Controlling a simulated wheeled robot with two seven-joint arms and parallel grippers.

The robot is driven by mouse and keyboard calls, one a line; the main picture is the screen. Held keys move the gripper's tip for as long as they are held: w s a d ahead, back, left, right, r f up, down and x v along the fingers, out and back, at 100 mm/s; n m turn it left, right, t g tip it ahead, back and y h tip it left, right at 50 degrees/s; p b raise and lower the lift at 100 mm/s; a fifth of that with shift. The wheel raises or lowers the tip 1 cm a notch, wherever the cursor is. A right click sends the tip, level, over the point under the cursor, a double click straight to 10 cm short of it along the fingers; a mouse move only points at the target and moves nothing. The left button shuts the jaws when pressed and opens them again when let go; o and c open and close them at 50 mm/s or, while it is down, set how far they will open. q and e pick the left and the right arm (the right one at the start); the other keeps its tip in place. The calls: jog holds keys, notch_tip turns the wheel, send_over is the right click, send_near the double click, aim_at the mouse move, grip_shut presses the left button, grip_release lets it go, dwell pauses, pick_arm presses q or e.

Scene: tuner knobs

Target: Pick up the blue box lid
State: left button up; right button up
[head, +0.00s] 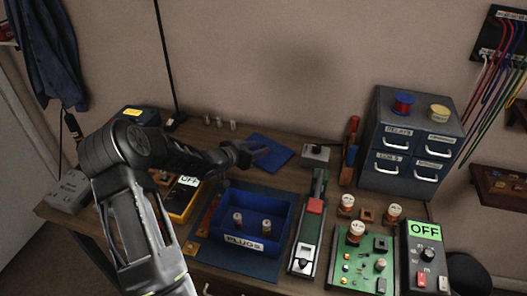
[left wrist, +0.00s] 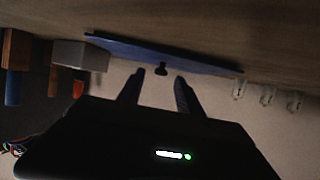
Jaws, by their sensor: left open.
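The blue box lid (head: 275,154) lies flat at the back of the workbench, behind the open blue box (head: 275,208) labelled PLUGS. In the left wrist view the lid (left wrist: 205,62) is seen edge-on, with a small dark knob between my fingertips' directions. My left gripper (head: 256,150) reaches in from the left, over the lid's left part in the head view. In the left wrist view its two fingers (left wrist: 157,80) are apart, just short of the knob or around its sides; contact cannot be told. My right gripper is not in view.
A grey box (head: 316,155) stands right of the lid, near red and blue tools (head: 350,147). Several small clear pieces (head: 219,122) stand behind it. The grey drawer cabinet (head: 407,145) is further right. Box, slider unit (head: 309,225) and green circuit board (head: 361,262) fill the front.

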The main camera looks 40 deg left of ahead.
pick_arm(q)
jog(key=x, duration=0.2)
jog(key=shift+w+f, duration=0.1)
jog(key=shift+w, duration=0.2)
jog(key=shift+c, duration=0.2)
grip_shut()
dwell(0.4)
